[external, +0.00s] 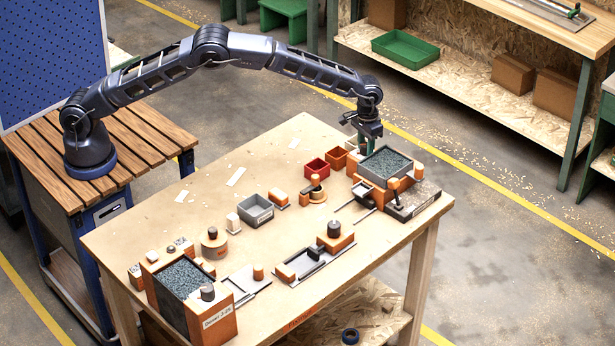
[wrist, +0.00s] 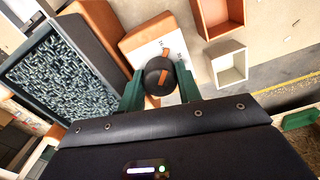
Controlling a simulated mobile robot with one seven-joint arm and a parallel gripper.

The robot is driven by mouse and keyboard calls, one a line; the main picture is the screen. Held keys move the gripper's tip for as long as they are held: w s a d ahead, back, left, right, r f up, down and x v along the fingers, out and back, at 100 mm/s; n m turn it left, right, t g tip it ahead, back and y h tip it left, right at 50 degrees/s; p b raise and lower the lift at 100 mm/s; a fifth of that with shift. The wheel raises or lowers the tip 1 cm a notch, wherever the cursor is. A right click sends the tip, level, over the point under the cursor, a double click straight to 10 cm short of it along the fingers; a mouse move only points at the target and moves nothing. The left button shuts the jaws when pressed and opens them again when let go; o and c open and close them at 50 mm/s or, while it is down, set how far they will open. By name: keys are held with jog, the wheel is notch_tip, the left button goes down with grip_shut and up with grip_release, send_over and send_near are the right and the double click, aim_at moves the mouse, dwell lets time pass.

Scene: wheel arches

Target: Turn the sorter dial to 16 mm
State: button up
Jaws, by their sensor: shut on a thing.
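The sorter dial (wrist: 158,70) is a round black knob with an orange stripe across it, in the middle of the wrist view. Behind it is a white scale face (wrist: 150,50) on an orange block; its marks are too small to read, so I cannot tell the setting. My gripper (wrist: 159,86) has green fingers on both sides of the knob and is shut on it. In the external view my gripper (external: 367,134) points down at the back of the sorter (external: 385,163); the dial is hidden there.
The sorter's tray of grey pieces (wrist: 60,85) lies left of the dial in the wrist view. Other fixtures and a grey bin (external: 257,211) stand on the wooden table (external: 180,235).

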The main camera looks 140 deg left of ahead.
aim_at(366, 145)
jog(key=shift+d+n, duration=0.1)
jog(key=shift+n, duration=0.4)
jog(key=shift+f, duration=0.1)
jog(key=o, duration=1)
notch_tip(366, 145, up, 11)
